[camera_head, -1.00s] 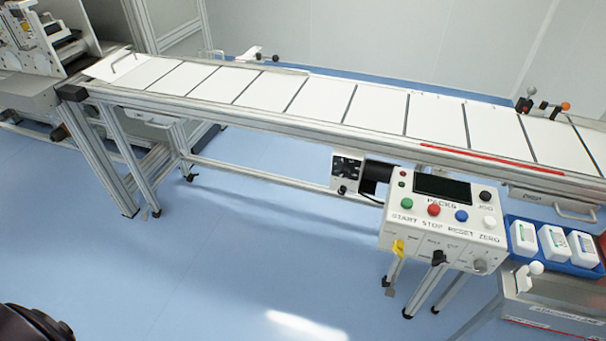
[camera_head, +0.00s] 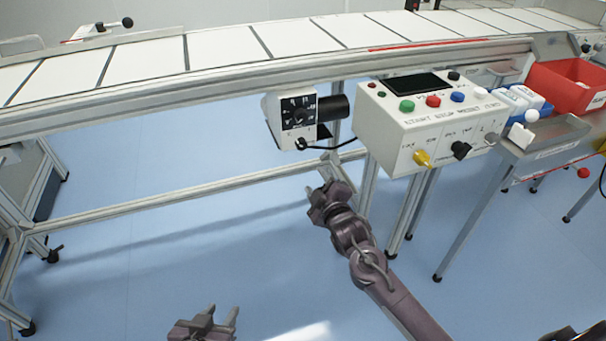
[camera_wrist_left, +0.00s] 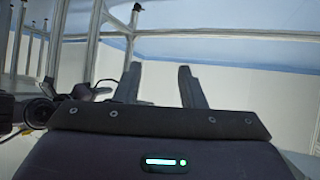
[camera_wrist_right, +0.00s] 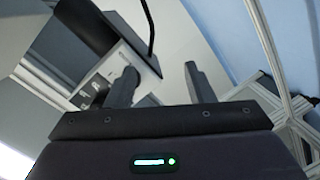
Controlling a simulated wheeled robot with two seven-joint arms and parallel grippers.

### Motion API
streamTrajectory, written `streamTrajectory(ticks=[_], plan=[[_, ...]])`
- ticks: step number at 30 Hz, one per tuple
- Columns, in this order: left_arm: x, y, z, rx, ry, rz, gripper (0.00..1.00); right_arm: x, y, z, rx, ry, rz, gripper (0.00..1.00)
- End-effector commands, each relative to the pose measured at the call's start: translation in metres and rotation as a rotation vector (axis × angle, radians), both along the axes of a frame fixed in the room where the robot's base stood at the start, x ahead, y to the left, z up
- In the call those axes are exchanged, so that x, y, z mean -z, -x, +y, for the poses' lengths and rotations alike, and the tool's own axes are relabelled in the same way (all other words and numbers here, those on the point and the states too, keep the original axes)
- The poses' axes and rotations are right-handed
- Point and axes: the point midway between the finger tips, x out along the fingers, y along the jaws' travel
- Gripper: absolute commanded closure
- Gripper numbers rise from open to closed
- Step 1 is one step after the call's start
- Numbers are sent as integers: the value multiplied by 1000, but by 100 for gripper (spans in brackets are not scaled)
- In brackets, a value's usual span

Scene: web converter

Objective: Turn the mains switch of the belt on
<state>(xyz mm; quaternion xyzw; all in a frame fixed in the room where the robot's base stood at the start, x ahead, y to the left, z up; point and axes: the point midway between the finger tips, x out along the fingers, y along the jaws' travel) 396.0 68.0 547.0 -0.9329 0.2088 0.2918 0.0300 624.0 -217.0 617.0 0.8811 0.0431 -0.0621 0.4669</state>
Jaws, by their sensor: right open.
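The belt's drive box (camera_head: 291,118) hangs under the conveyor belt (camera_head: 219,48). It has a black dial face (camera_head: 299,112) with white marks and a small black knob (camera_head: 301,143) below. It also shows in the right wrist view (camera_wrist_right: 140,62), partly behind a finger. The control box (camera_head: 432,122) has coloured buttons on top, and a yellow knob (camera_head: 422,158) and black knob (camera_head: 461,149) on its front. I cannot tell which is the mains switch. My right gripper (camera_head: 320,187) is open and empty below the drive box. My left gripper (camera_head: 221,314) is open and empty at the bottom.
A black motor (camera_head: 333,107) with a cable sits beside the drive box. Conveyor legs (camera_head: 369,180) stand right of my right gripper. A red bin (camera_head: 566,85) and white bottles (camera_head: 510,103) are at the right. The floor left of my right gripper is clear.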

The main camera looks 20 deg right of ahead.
Motion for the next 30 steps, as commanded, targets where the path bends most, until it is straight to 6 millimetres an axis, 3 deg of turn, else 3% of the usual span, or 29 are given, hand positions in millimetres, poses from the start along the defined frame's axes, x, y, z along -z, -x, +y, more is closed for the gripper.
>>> streamTrajectory(ticks=[3,8,14,21,30], plan=[[-25,0,-3,10,26,-67,64,-31,-4,6,-16,46,-104,52],[-49,-1,-4,12,43,-113,64,-53,-6,8,-21,72,-152,52],[-73,-14,-7,5,85,-220,64,-55,-21,9,-20,71,-155,52],[-122,-31,-8,-9,171,-438,64,-54,-49,10,-21,70,-154,52],[-174,-38,-7,-21,258,-656,64,-54,-75,11,-21,71,-152,52]])
